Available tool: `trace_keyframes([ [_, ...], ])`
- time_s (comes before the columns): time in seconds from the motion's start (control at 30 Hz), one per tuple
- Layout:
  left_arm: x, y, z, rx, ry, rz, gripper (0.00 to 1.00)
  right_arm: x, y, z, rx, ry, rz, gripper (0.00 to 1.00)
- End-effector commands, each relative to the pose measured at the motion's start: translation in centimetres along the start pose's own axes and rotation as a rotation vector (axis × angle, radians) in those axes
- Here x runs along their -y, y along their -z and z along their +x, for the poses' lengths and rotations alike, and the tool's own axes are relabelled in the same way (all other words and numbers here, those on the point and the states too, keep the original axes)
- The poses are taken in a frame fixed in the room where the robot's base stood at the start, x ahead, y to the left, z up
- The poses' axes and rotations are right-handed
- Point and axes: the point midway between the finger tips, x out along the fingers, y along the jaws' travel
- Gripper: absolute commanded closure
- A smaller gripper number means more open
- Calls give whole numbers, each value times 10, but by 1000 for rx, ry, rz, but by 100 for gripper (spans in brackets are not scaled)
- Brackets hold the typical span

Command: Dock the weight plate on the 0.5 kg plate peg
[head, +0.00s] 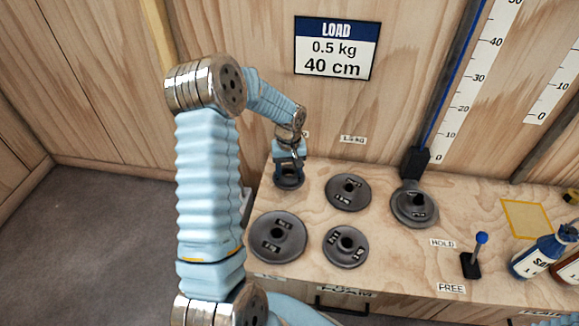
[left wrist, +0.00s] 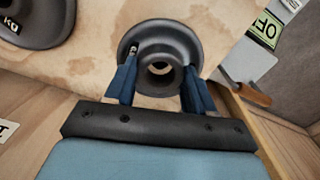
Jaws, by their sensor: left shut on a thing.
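My left gripper (head: 289,168) is at the back left of the bench, pointing down, shut on a small dark grey weight plate (head: 289,183). In the left wrist view the two blue fingers (left wrist: 160,80) are on either side of the raised hub of this plate (left wrist: 160,32). The plate's centre hole shows pale wood through it. I cannot tell whether the plate touches the bench. No 0.5 kg peg can be made out; a wall label beside the gripper is mostly hidden by my arm. My right gripper is not in view.
Grey plates lie right and in front: a back one (head: 348,192), a front left one (head: 277,238) and a front right one (head: 346,246). Another plate (head: 414,208) sits below the blue-edged rail. A wall sign (head: 336,48) reads LOAD, 0.5 kg, 40 cm. A blue-knobbed lever (head: 471,265) stands at right.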

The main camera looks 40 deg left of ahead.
Motion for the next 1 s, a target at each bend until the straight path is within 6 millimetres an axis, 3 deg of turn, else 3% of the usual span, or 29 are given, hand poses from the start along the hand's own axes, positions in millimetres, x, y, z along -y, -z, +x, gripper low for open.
trace_keyframes([
  [0.03, 0, 0, 10, -1, -1, 0, 100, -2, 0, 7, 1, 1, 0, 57],
  [0.23, -1, 0, 24, -2, -2, 1, 100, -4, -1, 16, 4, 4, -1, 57],
  [1.0, -1, 0, 25, -2, -2, 0, 100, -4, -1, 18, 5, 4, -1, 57],
])
